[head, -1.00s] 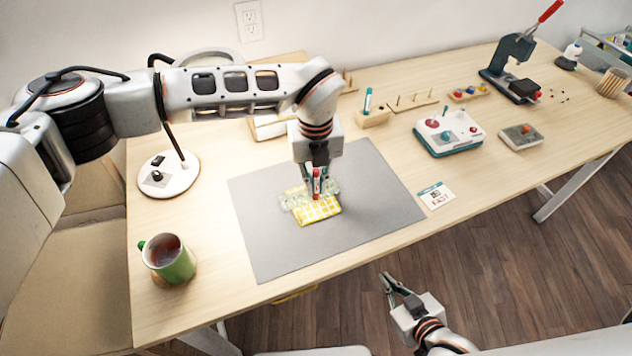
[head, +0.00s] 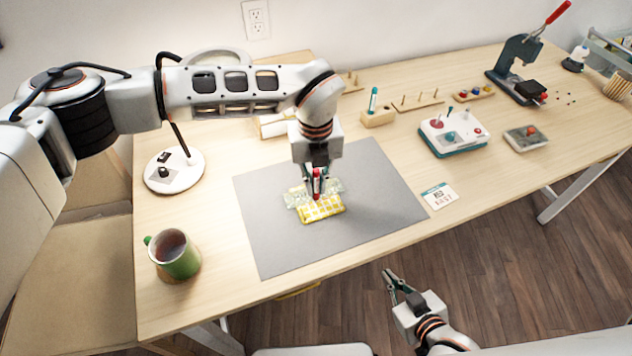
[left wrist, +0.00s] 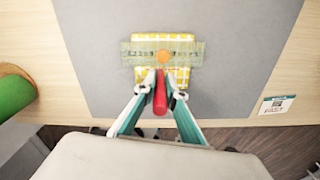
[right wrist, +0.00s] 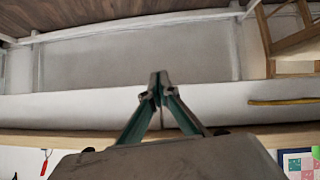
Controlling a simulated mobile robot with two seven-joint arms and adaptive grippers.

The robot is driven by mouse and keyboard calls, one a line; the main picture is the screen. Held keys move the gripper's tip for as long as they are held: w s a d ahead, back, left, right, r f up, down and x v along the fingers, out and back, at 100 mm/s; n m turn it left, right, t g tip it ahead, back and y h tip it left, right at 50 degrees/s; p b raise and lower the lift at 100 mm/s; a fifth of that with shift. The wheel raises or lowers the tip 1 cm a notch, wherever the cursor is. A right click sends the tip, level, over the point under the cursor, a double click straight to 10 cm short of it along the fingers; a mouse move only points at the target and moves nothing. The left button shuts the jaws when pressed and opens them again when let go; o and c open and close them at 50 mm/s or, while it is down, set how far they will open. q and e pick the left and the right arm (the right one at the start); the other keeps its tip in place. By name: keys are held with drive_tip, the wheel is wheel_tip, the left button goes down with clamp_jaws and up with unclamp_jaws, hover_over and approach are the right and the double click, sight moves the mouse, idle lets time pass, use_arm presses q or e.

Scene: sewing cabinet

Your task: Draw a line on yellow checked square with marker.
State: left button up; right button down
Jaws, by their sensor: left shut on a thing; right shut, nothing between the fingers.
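The yellow checked square (head: 322,209) lies on a grey mat, and its far part shows in the left wrist view (left wrist: 164,16). A clear ruler (head: 334,187) lies across it, with an orange knob (left wrist: 163,57) at its middle. My left gripper (head: 316,192) is shut on a red marker (left wrist: 160,95), held roughly upright over the square beside the ruler's near edge. I cannot tell whether its tip touches the cloth, and no drawn line is discernible. My right gripper (head: 389,278) is shut and empty, beyond the table's front edge; its fingertips meet in the right wrist view (right wrist: 158,88).
The grey mat (head: 270,240) has free room around the square. A green mug (head: 178,258) stands left, near a lamp base (head: 172,172). A card (head: 439,195) lies right of the mat. A wooden block (head: 377,118), a white device (head: 453,135) and a press (head: 515,65) stand behind.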

use_arm(q)
drive_tip(key=shift+s+a+p, duration=0.25)
drive_tip(key=shift+a+p, duration=0.1)
drive_tip(key=shift+a, duration=0.35)
drive_tip(key=shift+s+a+p, duration=0.2)
drive_tip(key=shift+a+p, duration=0.15)
drive_tip(key=shift+a, duration=0.35)
idle(1.4)
drive_tip(key=shift+r, duration=0.4)
idle(0.6)
drive_tip(key=shift+r+p, duration=1.2)
drive_tip(key=shift+r, duration=0.9)
